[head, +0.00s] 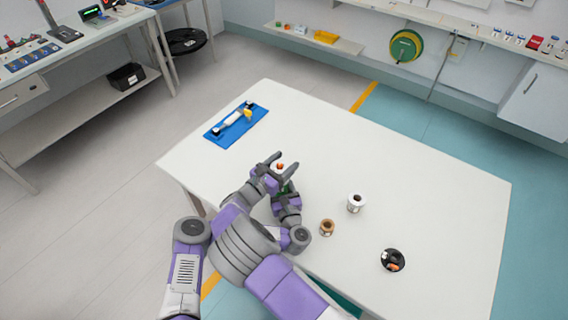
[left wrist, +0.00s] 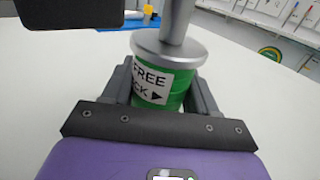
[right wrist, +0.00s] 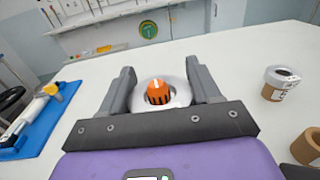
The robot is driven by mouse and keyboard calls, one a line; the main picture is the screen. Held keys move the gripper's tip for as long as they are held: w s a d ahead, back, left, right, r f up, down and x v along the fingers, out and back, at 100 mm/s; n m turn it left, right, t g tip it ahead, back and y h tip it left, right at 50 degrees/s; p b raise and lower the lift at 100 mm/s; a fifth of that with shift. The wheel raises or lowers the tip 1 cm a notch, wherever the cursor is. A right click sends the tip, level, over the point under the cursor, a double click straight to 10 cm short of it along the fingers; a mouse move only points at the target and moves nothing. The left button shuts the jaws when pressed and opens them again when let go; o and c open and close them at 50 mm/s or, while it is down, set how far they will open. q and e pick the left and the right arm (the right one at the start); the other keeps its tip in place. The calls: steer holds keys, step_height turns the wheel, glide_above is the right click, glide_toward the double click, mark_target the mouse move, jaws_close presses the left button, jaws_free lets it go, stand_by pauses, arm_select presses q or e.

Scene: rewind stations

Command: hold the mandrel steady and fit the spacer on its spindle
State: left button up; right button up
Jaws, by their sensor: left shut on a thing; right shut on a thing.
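The mandrel is a green cylinder (left wrist: 170,92) with a printed label, a metal flange and a metal spindle (left wrist: 178,20) rising out of the left wrist view. It looks upright. My left gripper (left wrist: 160,88) is shut around its green body. My right gripper (right wrist: 160,88) is shut on a pale ring (right wrist: 177,96), which I take for the spacer. An orange ribbed tip (right wrist: 158,92) shows in the ring's opening. In the head view, my right gripper (head: 273,167) is just above the green body (head: 285,188). I cannot tell how far the ring sits over the spindle.
A blue mat (head: 226,133) with a pale tool lies at the far left. The table's far middle is clear.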

steer(key=shift+r, duration=0.7)
steer(key=shift+w, duration=0.1)
stand_by(0.4)
steer(key=shift+f, duration=1)
stand_by(0.4)
